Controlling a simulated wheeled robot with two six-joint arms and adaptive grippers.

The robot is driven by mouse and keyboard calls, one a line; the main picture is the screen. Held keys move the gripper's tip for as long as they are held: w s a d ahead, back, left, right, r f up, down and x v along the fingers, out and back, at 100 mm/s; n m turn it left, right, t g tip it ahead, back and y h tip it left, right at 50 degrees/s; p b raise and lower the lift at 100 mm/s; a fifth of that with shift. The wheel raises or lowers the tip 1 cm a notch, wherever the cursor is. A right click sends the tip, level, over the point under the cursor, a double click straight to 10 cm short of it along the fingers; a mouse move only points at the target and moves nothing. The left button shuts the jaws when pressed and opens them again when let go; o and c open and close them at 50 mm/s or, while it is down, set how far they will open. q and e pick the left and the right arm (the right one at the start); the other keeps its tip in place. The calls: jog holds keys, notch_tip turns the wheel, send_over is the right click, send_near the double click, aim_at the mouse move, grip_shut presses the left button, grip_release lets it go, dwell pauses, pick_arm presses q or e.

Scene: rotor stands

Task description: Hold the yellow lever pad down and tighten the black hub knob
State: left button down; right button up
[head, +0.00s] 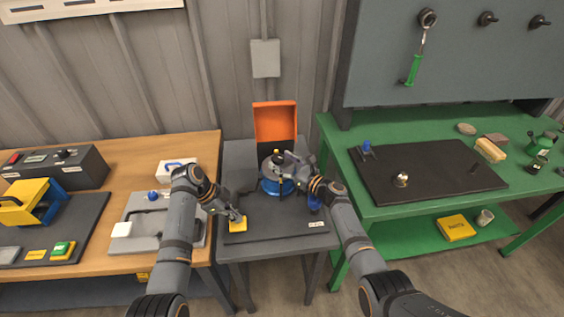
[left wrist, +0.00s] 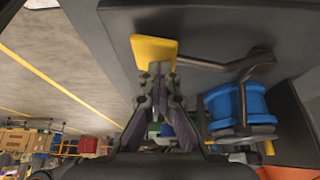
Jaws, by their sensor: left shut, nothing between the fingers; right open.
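The yellow lever pad (head: 238,225) lies at the front left of the grey stand in the head view. It also shows in the left wrist view (left wrist: 153,50), on the end of a dark bent lever. My left gripper (head: 236,214) is shut and empty, its tips at the pad's edge; they look to touch it. The black hub knob (head: 278,153) tops the blue rotor unit (head: 272,186). My right gripper (head: 287,160) is open beside the knob at its right. I cannot tell whether its fingers straddle the knob. The left wrist view also shows the blue unit (left wrist: 238,106).
An orange open box (head: 275,122) stands behind the unit. A wooden bench (head: 200,146) with fixtures is at left. A green bench (head: 425,200) with a black mat (head: 440,182) is at right. The stand's front right surface is mostly clear.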

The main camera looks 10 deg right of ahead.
jog(key=shift+a, duration=0.1)
jog(key=c, duration=1.2)
jog(key=shift+o, duration=0.2)
jog(key=shift+s+a+m+t+h, duration=0.1)
jog(key=shift+a+m+t+h, duration=0.1)
jog(key=shift+m+t+h, duration=0.5)
jog(key=m+t+h, duration=0.1)
jog(key=h, duration=0.1)
jog(key=m+t+h, duration=0.1)
jog(key=m+h, duration=0.1)
jog(key=h, duration=0.1)
jog(key=shift+a, duration=0.1)
jog(key=o, duration=1.2)
jog(key=shift+c, duration=0.2)
